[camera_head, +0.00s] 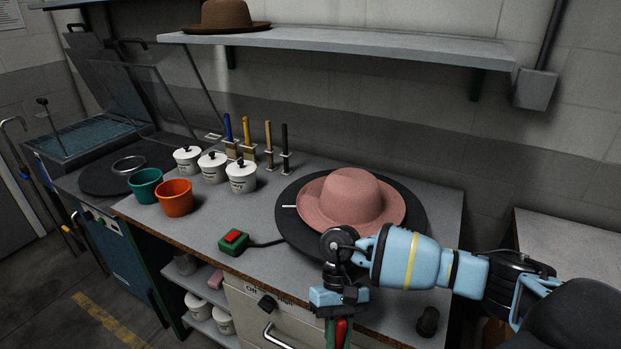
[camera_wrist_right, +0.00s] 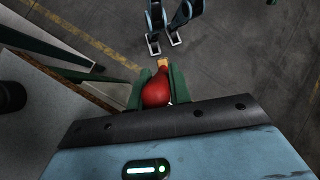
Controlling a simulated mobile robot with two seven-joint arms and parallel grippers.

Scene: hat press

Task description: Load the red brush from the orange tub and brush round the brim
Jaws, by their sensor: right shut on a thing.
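The orange tub (camera_head: 175,198) stands on the bench at left, open at the top. The pink hat (camera_head: 348,196) lies crown up, brim flat, on a round black plate (camera_head: 290,232). My left gripper cannot be seen.
A green tub (camera_head: 145,186) and several lidded white pots stand by the orange tub. Several upright brushes (camera_head: 247,135) stand behind. A red-button box (camera_head: 233,241) sits near the front edge. A shelf (camera_head: 340,43) with a brown hat (camera_head: 226,16) hangs above.

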